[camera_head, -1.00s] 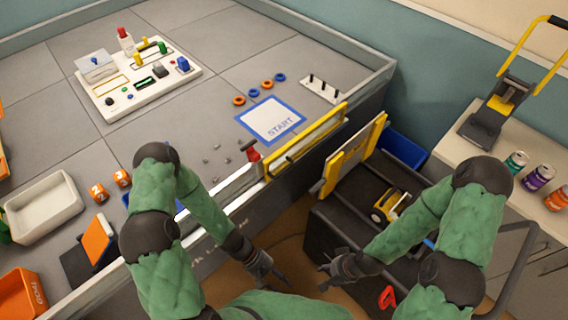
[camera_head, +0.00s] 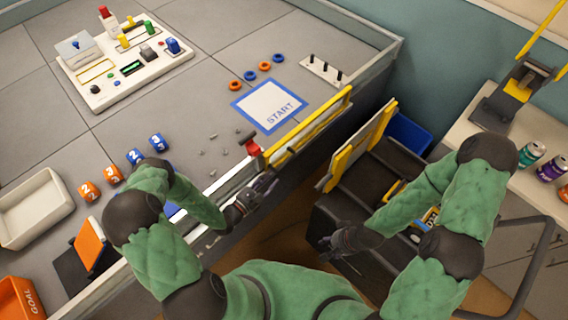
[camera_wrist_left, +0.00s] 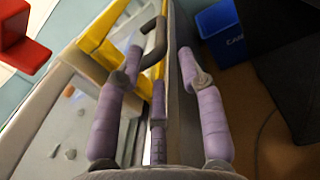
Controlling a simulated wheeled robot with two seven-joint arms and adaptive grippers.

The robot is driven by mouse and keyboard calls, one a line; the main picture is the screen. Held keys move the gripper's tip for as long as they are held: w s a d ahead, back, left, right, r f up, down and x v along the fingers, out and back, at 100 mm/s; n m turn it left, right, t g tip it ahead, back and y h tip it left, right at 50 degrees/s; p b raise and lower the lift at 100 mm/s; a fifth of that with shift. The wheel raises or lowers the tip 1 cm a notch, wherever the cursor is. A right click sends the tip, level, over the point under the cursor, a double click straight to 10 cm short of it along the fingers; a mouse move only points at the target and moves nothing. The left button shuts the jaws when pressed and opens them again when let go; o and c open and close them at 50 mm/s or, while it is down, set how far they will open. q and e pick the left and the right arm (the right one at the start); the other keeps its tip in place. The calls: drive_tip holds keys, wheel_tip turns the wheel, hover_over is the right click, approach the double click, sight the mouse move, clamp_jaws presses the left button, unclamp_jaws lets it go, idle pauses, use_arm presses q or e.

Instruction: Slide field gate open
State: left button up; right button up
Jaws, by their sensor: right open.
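The field gate (camera_head: 318,122) is a yellow-framed panel in the near wall of the grey field, with a red block (camera_head: 252,148) at its left end. My left gripper (camera_head: 268,185) is just outside the wall, near the gate's left end. In the left wrist view the open fingers (camera_wrist_left: 160,65) point along the gate (camera_wrist_left: 92,42). A dark bent handle (camera_wrist_left: 154,42) shows between the fingertips, closer to the left finger; I cannot tell whether they touch. The red block (camera_wrist_left: 20,38) is at upper left. My right gripper (camera_head: 326,243) is open and empty beside the black cart.
The black cart (camera_head: 330,222) with a yellow-framed panel (camera_head: 358,145) stands right of the field. A blue bin (camera_head: 410,133) is behind it. A START mat (camera_head: 270,106) lies inside the gate. A bench (camera_head: 455,120) with cans is at right.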

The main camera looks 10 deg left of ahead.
sight(280, 169)
use_arm(q)
drive_tip(key=b+x, duration=0.2)
drive_tip(key=x, duration=0.6)
drive_tip(key=shift+w+d, duration=0.25)
drive_tip(key=shift+w, duration=0.1)
clamp_jaws()
